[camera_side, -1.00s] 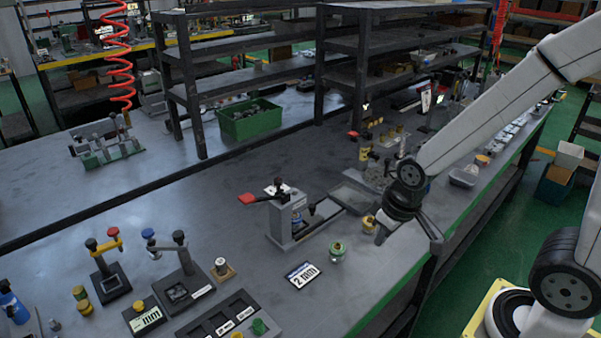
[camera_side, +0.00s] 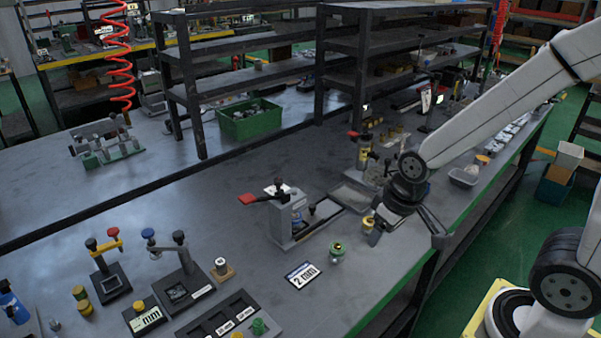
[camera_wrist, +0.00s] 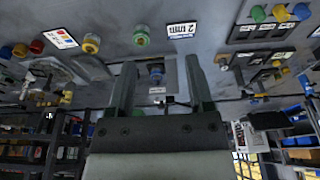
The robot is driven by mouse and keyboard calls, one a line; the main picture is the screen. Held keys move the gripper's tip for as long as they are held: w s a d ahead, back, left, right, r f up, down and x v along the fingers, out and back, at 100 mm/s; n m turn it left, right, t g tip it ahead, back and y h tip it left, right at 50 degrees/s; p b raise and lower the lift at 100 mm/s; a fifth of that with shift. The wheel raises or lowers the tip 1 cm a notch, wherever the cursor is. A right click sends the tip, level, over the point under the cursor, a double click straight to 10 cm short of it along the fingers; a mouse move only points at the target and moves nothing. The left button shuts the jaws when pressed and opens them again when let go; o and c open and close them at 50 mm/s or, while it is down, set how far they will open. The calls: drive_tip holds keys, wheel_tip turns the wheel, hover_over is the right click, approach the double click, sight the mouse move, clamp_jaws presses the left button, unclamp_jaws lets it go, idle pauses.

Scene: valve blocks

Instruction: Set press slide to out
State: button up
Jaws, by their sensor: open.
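The press (camera_side: 286,216) is a grey block on the bench with a red-ended lever on top. A dark slide piece (camera_side: 322,222) juts from its right side toward a flat plate; how far out it sits is hard to tell. My gripper (camera_side: 408,236) is above the bench's front edge, right of the press and apart from it. In the wrist view my gripper (camera_wrist: 160,64) is open, with nothing held. What seems to be the press, with a blue part (camera_wrist: 157,73), shows beyond and between the fingers.
A green-topped valve part (camera_side: 337,252) and a "2 mm" card (camera_side: 303,274) lie in front of the press. Small fixtures (camera_side: 177,282) and a labelled tray (camera_side: 225,318) are at front left. A black shelf (camera_side: 352,60) and green bin (camera_side: 249,119) stand behind.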

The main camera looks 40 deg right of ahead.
drive_tip(key=w+d+r+m+g, duration=0.1)
drive_tip(key=w+d+r, duration=0.15)
drive_tip(key=w, duration=0.55)
drive_tip(key=w+d+r+m, duration=0.1)
drive_tip(key=w+r, duration=0.3)
drive_tip(key=w, duration=0.5)
drive_tip(key=m+g, duration=0.2)
drive_tip(key=m, duration=0.1)
approach(312, 205)
drive_tip(key=f, duration=0.9)
drive_tip(key=shift+s, duration=0.3)
idle(0.6)
clamp_jaws()
drive_tip(key=shift+r, duration=0.1)
idle(1.3)
